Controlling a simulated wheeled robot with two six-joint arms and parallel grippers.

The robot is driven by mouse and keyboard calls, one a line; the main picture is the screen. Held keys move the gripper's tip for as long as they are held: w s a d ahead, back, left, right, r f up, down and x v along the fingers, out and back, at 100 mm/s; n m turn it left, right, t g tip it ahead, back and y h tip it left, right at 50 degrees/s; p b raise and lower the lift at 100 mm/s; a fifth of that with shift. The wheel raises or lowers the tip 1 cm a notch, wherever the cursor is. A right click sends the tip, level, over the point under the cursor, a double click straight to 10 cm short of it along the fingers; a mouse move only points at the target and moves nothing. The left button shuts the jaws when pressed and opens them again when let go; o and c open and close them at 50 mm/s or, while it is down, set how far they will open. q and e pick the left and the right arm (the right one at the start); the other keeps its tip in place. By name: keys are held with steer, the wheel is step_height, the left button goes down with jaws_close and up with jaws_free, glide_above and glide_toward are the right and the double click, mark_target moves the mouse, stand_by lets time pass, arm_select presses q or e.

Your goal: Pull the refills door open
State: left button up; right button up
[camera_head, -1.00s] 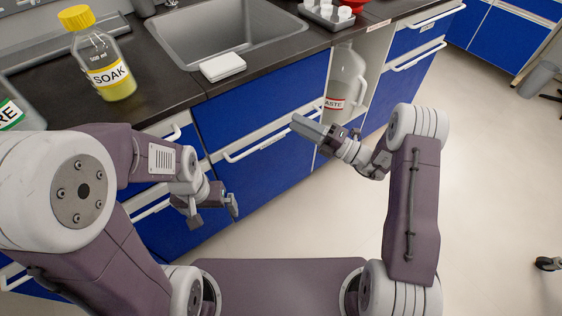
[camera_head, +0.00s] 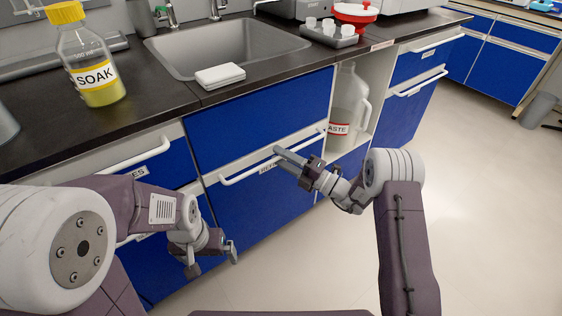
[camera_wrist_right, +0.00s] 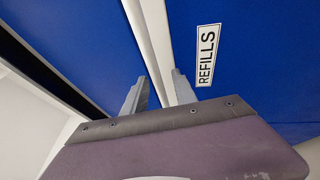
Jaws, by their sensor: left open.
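The blue refills door (camera_head: 260,210) is closed below the sink, with a long white bar handle (camera_head: 243,173) along its top. Its REFILLS label is partly covered by my right gripper in the head view, but reads clearly in the right wrist view (camera_wrist_right: 206,56). My right gripper (camera_head: 281,153) is at the handle. In the right wrist view, its two fingers (camera_wrist_right: 160,85) are apart, with the white bar running between them. Whether they touch it I cannot tell. My left gripper (camera_head: 213,266) is open and empty, low in front of the cabinets on the left.
A wash-up sink (camera_head: 230,45) is set in the dark counter (camera_head: 120,133). A SOAK bottle (camera_head: 88,60) and a white box (camera_head: 220,76) stand on it. A waste jug (camera_head: 346,105) sits in an open niche right of the door. The floor (camera_head: 480,210) is clear.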

steer(key=shift+a, duration=0.1)
jaws_close()
stand_by(1.4)
